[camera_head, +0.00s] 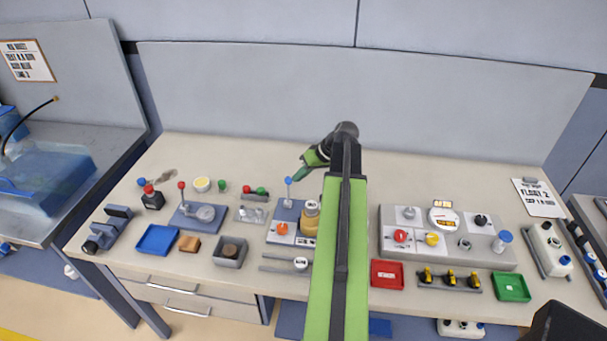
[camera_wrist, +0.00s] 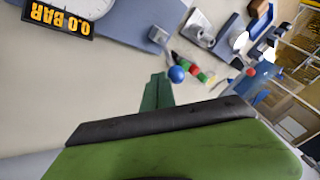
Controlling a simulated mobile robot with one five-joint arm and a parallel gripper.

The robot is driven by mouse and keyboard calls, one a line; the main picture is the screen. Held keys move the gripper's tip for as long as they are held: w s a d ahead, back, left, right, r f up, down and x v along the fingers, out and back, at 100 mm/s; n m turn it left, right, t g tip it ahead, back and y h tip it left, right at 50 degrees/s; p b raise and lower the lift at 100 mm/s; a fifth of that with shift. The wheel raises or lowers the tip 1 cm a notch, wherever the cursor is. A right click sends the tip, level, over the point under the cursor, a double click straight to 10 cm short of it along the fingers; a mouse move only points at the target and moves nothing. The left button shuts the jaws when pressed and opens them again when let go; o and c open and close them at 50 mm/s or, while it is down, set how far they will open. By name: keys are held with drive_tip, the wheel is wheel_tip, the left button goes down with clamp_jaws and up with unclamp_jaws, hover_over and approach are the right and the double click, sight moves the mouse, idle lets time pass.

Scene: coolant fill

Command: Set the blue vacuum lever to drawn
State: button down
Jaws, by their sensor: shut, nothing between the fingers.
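The blue vacuum lever (camera_head: 288,192) stands nearly upright on a grey-blue base plate (camera_head: 280,215) left of my arm in the head view. Its blue ball knob also shows in the wrist view (camera_wrist: 176,74). My gripper (camera_head: 300,176) is shut and empty, just right of the knob in the head view. In the wrist view the shut green fingers (camera_wrist: 157,88) end close beside the knob; whether they touch it I cannot tell. A display (camera_wrist: 57,20) reading 0.0 BAR sits at the upper left of the wrist view.
An amber jar (camera_head: 309,219) and an orange knob (camera_head: 282,228) are close to the lever. Red and green knobs (camera_head: 255,190) stand to its left, with a red-topped lever (camera_head: 182,193) farther left. The bench behind is clear.

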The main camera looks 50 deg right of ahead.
drive_tip(key=shift+s+a+r+h, duration=0.1)
drive_tip(key=shift+s+a+h, duration=0.1)
drive_tip(key=shift+a+h, duration=0.1)
